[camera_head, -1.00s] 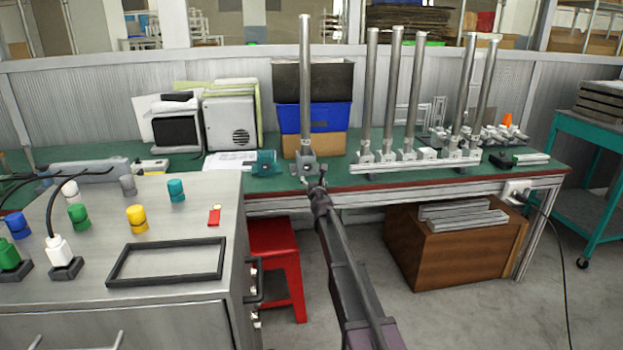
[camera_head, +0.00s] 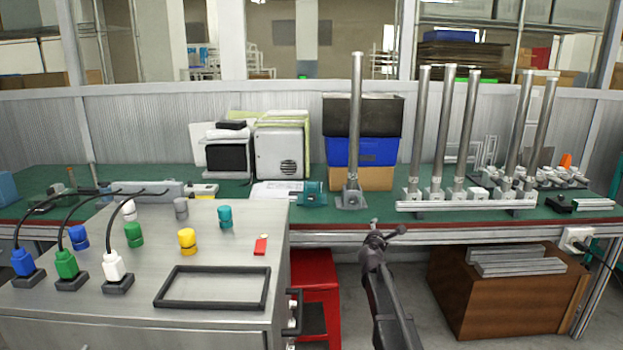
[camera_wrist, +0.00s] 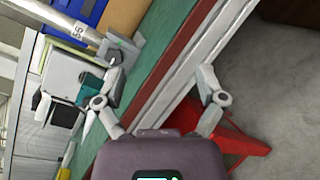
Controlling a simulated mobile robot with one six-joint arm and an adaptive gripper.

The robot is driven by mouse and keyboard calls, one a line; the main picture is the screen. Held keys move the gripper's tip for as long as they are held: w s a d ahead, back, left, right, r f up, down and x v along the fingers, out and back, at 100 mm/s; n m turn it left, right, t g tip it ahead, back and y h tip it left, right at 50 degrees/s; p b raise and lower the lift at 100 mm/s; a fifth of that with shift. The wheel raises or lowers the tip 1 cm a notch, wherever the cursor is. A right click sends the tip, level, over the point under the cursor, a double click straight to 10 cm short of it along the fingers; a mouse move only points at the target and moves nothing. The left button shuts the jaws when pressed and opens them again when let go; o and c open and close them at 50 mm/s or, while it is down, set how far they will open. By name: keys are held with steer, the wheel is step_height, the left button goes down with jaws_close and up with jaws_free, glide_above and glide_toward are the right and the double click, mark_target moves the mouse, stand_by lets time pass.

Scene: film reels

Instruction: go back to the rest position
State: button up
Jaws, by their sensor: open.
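My gripper (camera_head: 386,236) is open and empty. In the head view it is over the floor gap in front of the green bench (camera_head: 330,212). The lone upright metal post (camera_head: 355,125) stands on its foot on the bench, and my gripper is apart from it, to its lower right. In the wrist view my gripper (camera_wrist: 160,74) has its fingers spread wide with nothing between them. The bench's red edge (camera_wrist: 172,75) shows behind that gap.
A metal cabinet (camera_head: 225,303) with coloured knobs, plugs and a black frame (camera_head: 212,287) stands at the left front. A red stool (camera_head: 315,275) and a brown wooden box (camera_head: 500,310) are below the bench. Several posts (camera_head: 445,130) stand on a rail at the right.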

steer(key=s+d+f+m+g, duration=0.1)
steer(key=s+f+m+g, duration=0.45)
steer(key=s+m, duration=0.35)
steer(key=s+d+f+m+g, duration=0.2)
steer(key=s+f+m+g, duration=0.3)
steer(key=s, duration=0.7)
steer(key=s+a+f+m+g+y, duration=0.2)
steer(key=s+a+m, duration=0.1)
steer(key=s, duration=0.4)
steer(key=s+a+f+m+g+y, duration=0.2)
steer(key=s+a+f, duration=0.1)
steer(key=s, duration=0.3)
steer(key=s+a+f+m+g+y, duration=0.1)
steer(key=s+a+f+m+y, duration=0.2)
steer(key=s, duration=0.4)
step_height(320, 180, up, 32)
steer(key=p, duration=3)
steer(key=shift+s+a+h+p, duration=0.2)
steer(key=shift+a+h+p, duration=0.1)
steer(key=shift+a+h, duration=0.15)
